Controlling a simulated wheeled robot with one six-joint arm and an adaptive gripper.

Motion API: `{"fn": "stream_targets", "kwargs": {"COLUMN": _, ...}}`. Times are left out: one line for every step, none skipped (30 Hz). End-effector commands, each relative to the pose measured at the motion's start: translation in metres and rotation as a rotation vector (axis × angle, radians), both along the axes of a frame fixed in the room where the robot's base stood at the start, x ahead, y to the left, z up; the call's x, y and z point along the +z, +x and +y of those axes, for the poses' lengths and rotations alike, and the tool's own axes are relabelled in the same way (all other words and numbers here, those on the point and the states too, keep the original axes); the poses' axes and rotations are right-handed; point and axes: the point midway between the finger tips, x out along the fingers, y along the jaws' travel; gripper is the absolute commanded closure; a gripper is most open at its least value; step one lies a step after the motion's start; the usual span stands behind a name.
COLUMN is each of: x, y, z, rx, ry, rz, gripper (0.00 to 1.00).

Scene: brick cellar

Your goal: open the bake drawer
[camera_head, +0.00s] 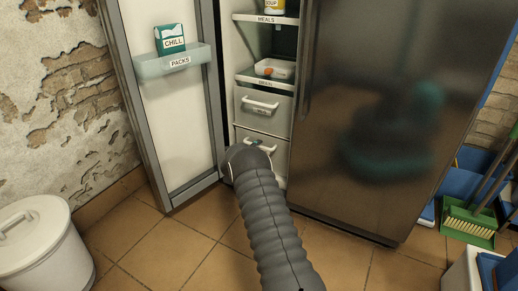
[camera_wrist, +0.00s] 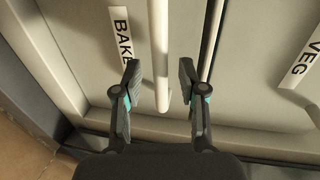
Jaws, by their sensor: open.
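The bake drawer (camera_wrist: 88,55) fills much of the wrist view, a pale front with a white "BAKE" label (camera_wrist: 122,33). It looks shut. Its white bar handle (camera_wrist: 160,35) runs up the middle of that view. My gripper (camera_wrist: 160,72) is open, one finger on each side of the bar, with gaps to both; the handle's near end shows between the fingers.
A drawer labelled "VEG" (camera_wrist: 275,85) adjoins across a dark gap. The cabinet's left door (camera_head: 180,120) stands open, bearing a "PACKS" bin (camera_head: 170,64). A closed dark steel door (camera_head: 390,110) is right of the drawers. A white lidded bin (camera_head: 40,245) stands lower left.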

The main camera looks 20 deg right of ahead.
Motion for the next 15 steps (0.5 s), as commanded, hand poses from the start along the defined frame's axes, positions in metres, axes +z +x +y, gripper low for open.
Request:
{"fn": "stream_targets", "kwargs": {"x": -0.002, "y": 0.003, "z": -0.004, "rx": 0.000, "ry": 0.001, "rz": -0.001, "gripper": 0.59}}
{"fn": "stream_targets", "kwargs": {"x": -0.003, "y": 0.005, "z": -0.007, "rx": -0.001, "ry": 0.001, "rz": -0.001, "gripper": 0.59}}
{"fn": "stream_targets", "kwargs": {"x": -0.003, "y": 0.007, "z": -0.009, "rx": -0.001, "ry": 0.001, "rz": -0.001, "gripper": 0.59}}
{"fn": "stream_targets", "kwargs": {"x": -0.003, "y": 0.008, "z": -0.011, "rx": -0.001, "ry": 0.001, "rz": -0.001, "gripper": 0.59}}
{"fn": "stream_targets", "kwargs": {"x": -0.004, "y": 0.009, "z": -0.013, "rx": -0.002, "ry": 0.001, "rz": -0.001, "gripper": 0.59}}
{"fn": "stream_targets", "kwargs": {"x": -0.004, "y": 0.010, "z": -0.014, "rx": -0.001, "ry": 0.000, "rz": -0.001, "gripper": 0.59}}
{"fn": "stream_targets", "kwargs": {"x": -0.004, "y": 0.011, "z": -0.015, "rx": -0.001, "ry": 0.002, "rz": -0.001, "gripper": 0.59}}
{"fn": "stream_targets", "kwargs": {"x": -0.004, "y": 0.012, "z": -0.016, "rx": -0.001, "ry": 0.002, "rz": -0.001, "gripper": 0.59}}
{"fn": "stream_targets", "kwargs": {"x": -0.005, "y": 0.012, "z": -0.016, "rx": 0.000, "ry": 0.002, "rz": -0.001, "gripper": 0.59}}
{"fn": "stream_targets", "kwargs": {"x": -0.005, "y": 0.012, "z": -0.016, "rx": 0.000, "ry": 0.002, "rz": -0.001, "gripper": 0.59}}
{"fn": "stream_targets", "kwargs": {"x": -0.005, "y": 0.013, "z": -0.017, "rx": 0.000, "ry": 0.002, "rz": -0.001, "gripper": 0.59}}
{"fn": "stream_targets", "kwargs": {"x": -0.005, "y": 0.013, "z": -0.017, "rx": 0.000, "ry": 0.001, "rz": 0.000, "gripper": 0.59}}
{"fn": "stream_targets", "kwargs": {"x": -0.005, "y": 0.013, "z": -0.017, "rx": 0.000, "ry": 0.001, "rz": 0.000, "gripper": 0.59}}
{"fn": "stream_targets", "kwargs": {"x": -0.005, "y": 0.013, "z": -0.017, "rx": 0.000, "ry": 0.001, "rz": 0.000, "gripper": 0.59}}
{"fn": "stream_targets", "kwargs": {"x": -0.004, "y": 0.013, "z": -0.017, "rx": 0.000, "ry": 0.001, "rz": 0.000, "gripper": 0.59}}
